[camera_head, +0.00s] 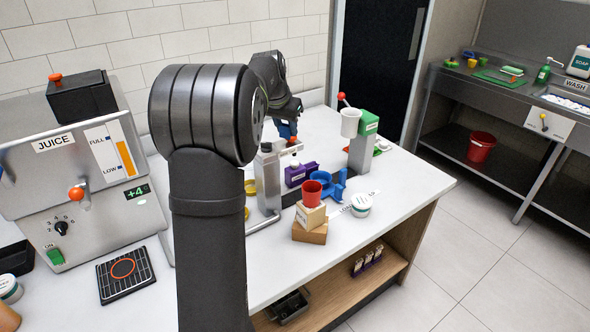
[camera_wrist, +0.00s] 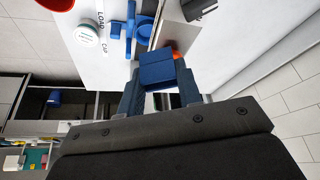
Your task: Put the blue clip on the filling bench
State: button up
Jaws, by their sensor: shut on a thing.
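My gripper (camera_wrist: 158,88) is shut on a blue block-like piece, the blue clip (camera_wrist: 157,70), which shows between the fingers in the wrist view. In the head view my gripper (camera_head: 288,122) is behind my arm, above the back part of the white bench (camera_head: 405,182), with a little of the blue clip (camera_head: 284,131) showing below it. An orange-red part shows just beyond the clip in the wrist view. Whether the clip touches anything below cannot be told. No label naming the filling bench is readable.
A red cup (camera_head: 312,193) on small boxes, a blue holder (camera_head: 333,187), a white tub (camera_head: 360,205) and a purple block (camera_head: 300,174) crowd the middle. The juicer (camera_head: 70,180) is at left. The bench's right front is clear.

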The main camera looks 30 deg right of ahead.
jog(key=s+d+f, duration=0.6)
jog(key=s+d, duration=0.1)
jog(key=d, duration=0.4)
jog(key=s+d+f+m, duration=0.1)
jog(key=s+d+f, duration=0.5)
jog(key=d, duration=0.5)
jog(key=s+d+f, duration=0.6)
jog(key=s+d, duration=0.1)
jog(key=d, duration=0.4)
send_over(374, 185)
jog(key=a, duration=0.1)
jog(key=f, duration=0.6)
jog(key=shift+s+a+f, duration=0.1)
jog(key=shift+s+f, duration=0.25)
jog(key=shift+f, duration=2)
jog(key=shift+f+g, duration=0.15)
jog(key=shift+g, duration=0.15)
jog(key=o, duration=0.9)
jog(key=shift+o, duration=0.2)
jog(key=v, duration=1.2)
